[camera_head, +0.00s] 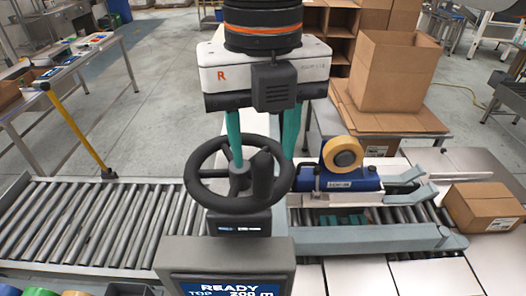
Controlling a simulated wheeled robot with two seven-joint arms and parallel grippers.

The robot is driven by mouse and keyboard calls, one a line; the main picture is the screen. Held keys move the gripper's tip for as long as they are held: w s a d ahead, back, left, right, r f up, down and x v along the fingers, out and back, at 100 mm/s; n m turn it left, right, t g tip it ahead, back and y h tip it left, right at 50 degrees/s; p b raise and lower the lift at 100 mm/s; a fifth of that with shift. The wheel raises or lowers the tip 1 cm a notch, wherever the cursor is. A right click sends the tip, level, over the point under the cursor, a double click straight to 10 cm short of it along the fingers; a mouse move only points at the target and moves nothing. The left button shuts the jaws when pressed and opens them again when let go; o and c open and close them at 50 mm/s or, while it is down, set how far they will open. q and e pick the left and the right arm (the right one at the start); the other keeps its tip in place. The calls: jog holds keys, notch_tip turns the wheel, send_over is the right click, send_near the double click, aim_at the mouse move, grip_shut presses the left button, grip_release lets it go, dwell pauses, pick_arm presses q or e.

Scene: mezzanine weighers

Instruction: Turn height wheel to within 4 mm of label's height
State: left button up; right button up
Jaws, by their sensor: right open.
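The black height wheel (204,193), with spokes and an upright knob (263,176), sits above a grey console. My right gripper (262,158), marked R, points down over the wheel. Its two teal fingers are open and apart, one on each side of the knob as seen here; contact cannot be told. The left fingertip overlaps the hub area. The console's screen (225,289) reads READY and TOP, with a number that looks like 200 and is cut off below. A brown carton (470,211) at the right bears a small white label (502,224), too small to read. My left gripper is out of view.
A roller conveyor (95,222) runs behind the wheel. A blue tape head with a tan roll (342,155) stands just right of the gripper. A large open box (385,75) sits behind it. A yellow post (78,133) rises at the left.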

aim_at(263, 157)
jog(key=shift+f+p, duration=0.4)
jog(key=shift+f, duration=1.45)
grip_shut()
